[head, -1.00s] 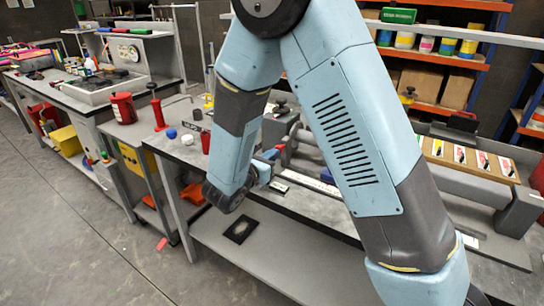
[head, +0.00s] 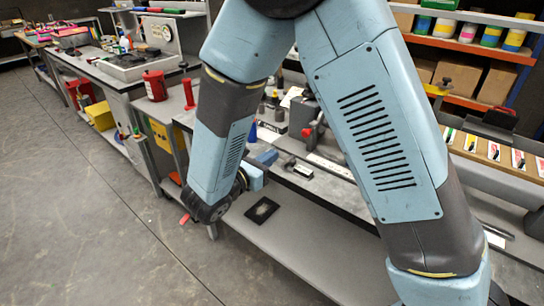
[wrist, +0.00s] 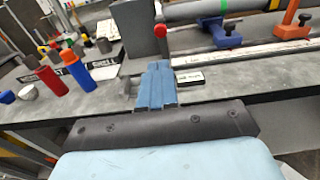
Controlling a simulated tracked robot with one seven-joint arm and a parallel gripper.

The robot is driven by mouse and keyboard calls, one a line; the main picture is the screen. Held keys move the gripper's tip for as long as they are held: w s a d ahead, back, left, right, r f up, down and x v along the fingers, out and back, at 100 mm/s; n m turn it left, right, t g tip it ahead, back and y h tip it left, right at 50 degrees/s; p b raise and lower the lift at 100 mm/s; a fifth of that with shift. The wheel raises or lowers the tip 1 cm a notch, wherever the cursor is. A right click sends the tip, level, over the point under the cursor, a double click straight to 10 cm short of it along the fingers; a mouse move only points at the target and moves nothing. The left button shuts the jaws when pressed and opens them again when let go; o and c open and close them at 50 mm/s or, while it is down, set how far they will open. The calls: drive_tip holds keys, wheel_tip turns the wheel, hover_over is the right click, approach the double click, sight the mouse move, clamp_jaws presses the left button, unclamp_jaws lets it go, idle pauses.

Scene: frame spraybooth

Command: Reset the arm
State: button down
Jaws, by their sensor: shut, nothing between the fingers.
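My arm reaches across the head view, bent, with its wrist low at the front edge of a grey workbench. My gripper (wrist: 156,82) shows in the wrist view as two blue fingers side by side, shut, with nothing between them. In the head view my gripper (head: 258,168) is partly hidden behind the wrist, in front of or over the bench edge. In the wrist view the bench top (wrist: 110,100) lies beyond the fingers. A blue bottle (wrist: 76,68) and a red bottle (wrist: 51,82) stand to their left.
A red-knobbed lever (wrist: 159,31), a blue clamp (wrist: 220,33) and an orange clamp (wrist: 290,26) stand farther back on the bench. A lower shelf (head: 290,245) runs beneath it. Shelves with paint cans (head: 468,32) stand behind. The floor (head: 80,210) at left is clear.

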drive_tip(key=s+d+r+m+g, duration=0.1)
drive_tip(key=d+r+m+g, duration=0.3)
drive_tip(key=d, duration=0.4)
drive_tip(key=s+d+r+m+g, duration=0.2)
drive_tip(key=d+m+g, duration=0.2)
drive_tip(key=d+m, duration=0.25)
drive_tip(key=s+d+r+m+g, duration=0.1)
drive_tip(key=d+r+m+g, duration=0.25)
drive_tip(key=d, duration=0.45)
drive_tip(key=s+d+r+m+t+y, duration=0.3)
drive_tip(key=s+d+r+m+y, duration=0.4)
drive_tip(key=m, duration=0.8)
drive_tip(key=shift+s+r+y, duration=1.05)
drive_tip(key=shift+s+y, duration=0.25)
drive_tip(key=shift+s, duration=0.85)
